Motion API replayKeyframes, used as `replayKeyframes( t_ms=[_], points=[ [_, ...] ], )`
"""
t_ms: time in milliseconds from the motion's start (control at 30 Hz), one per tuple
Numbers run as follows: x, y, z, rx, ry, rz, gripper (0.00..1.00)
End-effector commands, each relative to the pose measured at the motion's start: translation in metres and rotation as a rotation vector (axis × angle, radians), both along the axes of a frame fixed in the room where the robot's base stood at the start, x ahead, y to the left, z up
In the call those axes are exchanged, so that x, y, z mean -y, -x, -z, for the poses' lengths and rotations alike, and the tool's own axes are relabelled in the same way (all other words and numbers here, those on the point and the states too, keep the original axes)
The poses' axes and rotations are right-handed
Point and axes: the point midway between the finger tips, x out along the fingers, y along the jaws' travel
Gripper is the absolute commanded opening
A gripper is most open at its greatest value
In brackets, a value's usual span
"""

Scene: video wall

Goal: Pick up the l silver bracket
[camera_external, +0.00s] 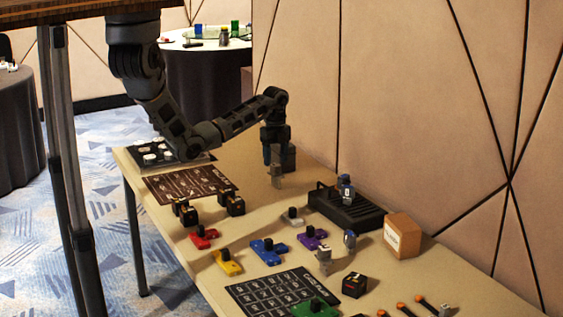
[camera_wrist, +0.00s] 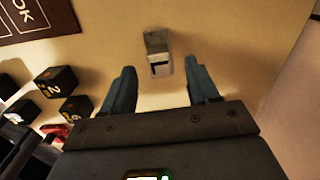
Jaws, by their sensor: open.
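A silver bracket (camera_wrist: 158,52) stands on the tan table in the wrist view, just beyond my fingertips and centred between them. In the external view the silver bracket (camera_external: 277,177) shows below the gripper, near the wall side of the table. My gripper (camera_wrist: 160,84) is open and empty, with one blue-grey finger to each side. In the external view my gripper (camera_external: 272,152) points down over the table. I cannot tell the exact height gap between fingertips and bracket.
Black numbered cubes (camera_wrist: 56,81) lie at the left in the wrist view. A brown lettered mat (camera_external: 192,183), a black tray-like stand (camera_external: 345,209), coloured blocks with black knobs (camera_external: 268,251) and a cardboard box (camera_external: 402,237) occupy the table. The wall borders the right side.

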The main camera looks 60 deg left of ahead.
Motion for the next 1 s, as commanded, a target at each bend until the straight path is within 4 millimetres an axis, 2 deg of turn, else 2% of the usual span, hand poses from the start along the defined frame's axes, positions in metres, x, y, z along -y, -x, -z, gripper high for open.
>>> replayKeyframes(
  t_ms=[267, 533, 867, 1000],
  points=[
    [0.000, 0.001, 0.028, -0.002, 0.000, -0.001, 0.60],
    [0.000, 0.000, 0.065, -0.002, 0.000, -0.001, 0.60],
    [0.000, 0.000, 0.071, 0.000, 0.000, 0.000, 0.60],
    [0.000, 0.000, 0.071, 0.000, 0.000, 0.000, 0.46]
  ],
)
